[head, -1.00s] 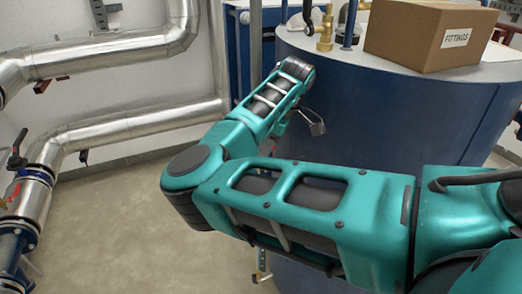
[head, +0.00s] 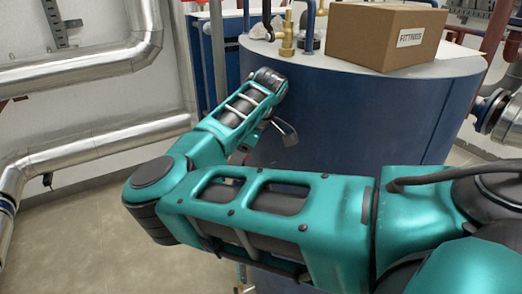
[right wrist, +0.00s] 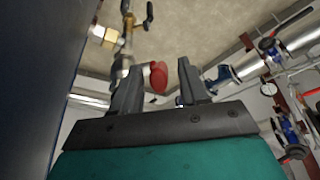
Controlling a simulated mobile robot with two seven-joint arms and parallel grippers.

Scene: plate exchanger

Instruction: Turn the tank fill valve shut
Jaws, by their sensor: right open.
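In the right wrist view, a red rounded handle end (right wrist: 158,77) shows between the fingers of my right gripper (right wrist: 160,88). The gripper is open, and I cannot tell whether a finger touches the red part. A metal pipe (right wrist: 122,62) runs behind the left-hand finger, with a brass fitting (right wrist: 103,35) and a black lever (right wrist: 148,16) beyond. I cannot tell for sure which of these is the fill valve. In the head view, my right forearm reaches to the side of the blue tank (head: 350,125); the gripper is mostly hidden there. My left gripper is not in view.
A cardboard box marked FITTINGS (head: 370,38) and a brass fitting (head: 287,38) stand on the tank top. Silver pipes (head: 95,75) line the left wall. The tank wall (right wrist: 50,80) is close beside my right gripper. Floor (head: 75,235) is open at lower left.

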